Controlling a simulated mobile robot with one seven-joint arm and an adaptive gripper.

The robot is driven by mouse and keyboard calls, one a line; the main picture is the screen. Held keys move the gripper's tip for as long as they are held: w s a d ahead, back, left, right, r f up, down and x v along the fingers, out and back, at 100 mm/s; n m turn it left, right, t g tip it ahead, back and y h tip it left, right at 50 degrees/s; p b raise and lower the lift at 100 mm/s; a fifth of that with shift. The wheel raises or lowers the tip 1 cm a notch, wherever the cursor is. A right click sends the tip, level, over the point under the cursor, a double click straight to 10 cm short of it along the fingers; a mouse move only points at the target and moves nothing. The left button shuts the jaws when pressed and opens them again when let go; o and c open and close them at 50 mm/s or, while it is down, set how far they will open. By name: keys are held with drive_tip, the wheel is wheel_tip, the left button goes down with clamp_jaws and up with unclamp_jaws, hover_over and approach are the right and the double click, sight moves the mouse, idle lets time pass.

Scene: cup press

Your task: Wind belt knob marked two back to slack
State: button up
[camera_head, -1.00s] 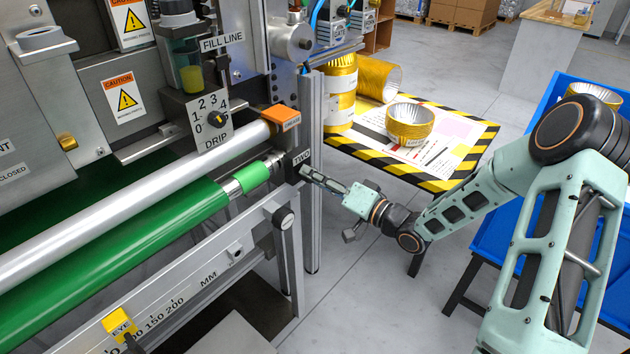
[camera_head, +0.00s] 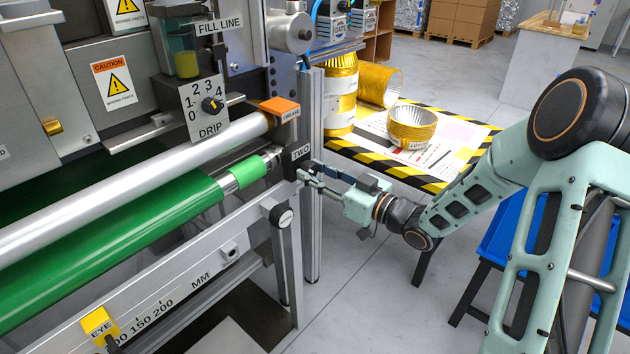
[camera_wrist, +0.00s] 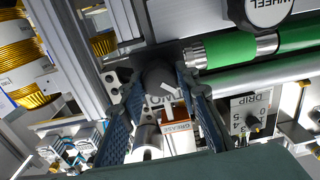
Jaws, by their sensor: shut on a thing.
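The belt knob is at the end of the green roller, under the plate marked TWO (camera_head: 300,153). In the head view my gripper's fingers hide most of it. In the wrist view the dark round knob (camera_wrist: 158,74), with a pale pointer mark on its face, sits between the two blue-grey fingers. My gripper (camera_head: 307,176) reaches it from the right and is shut on it; it also shows in the wrist view (camera_wrist: 160,88). The green belt (camera_head: 120,235) runs left from there, and its slackness is hard to judge.
The orange grease block (camera_head: 281,106) sits just above the knob. The drip dial (camera_head: 211,104) is up and left. A metal upright (camera_head: 312,220) stands close below my fingers. A striped table (camera_head: 455,178) with gold cups is behind the arm.

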drive_tip(key=n+b, duration=0.4)
drive_tip(key=shift+f+n, duration=0.2)
drive_tip(key=shift+n, duration=0.1)
drive_tip(key=shift+r+n+b, duration=0.15)
drive_tip(key=shift+n+b, duration=1.45)
drive_tip(key=shift+n, duration=0.2)
drive_tip(key=o, duration=1.2)
drive_tip(key=shift+c, duration=0.2)
drive_tip(key=v, duration=1.2)
drive_tip(key=shift+r, duration=0.1)
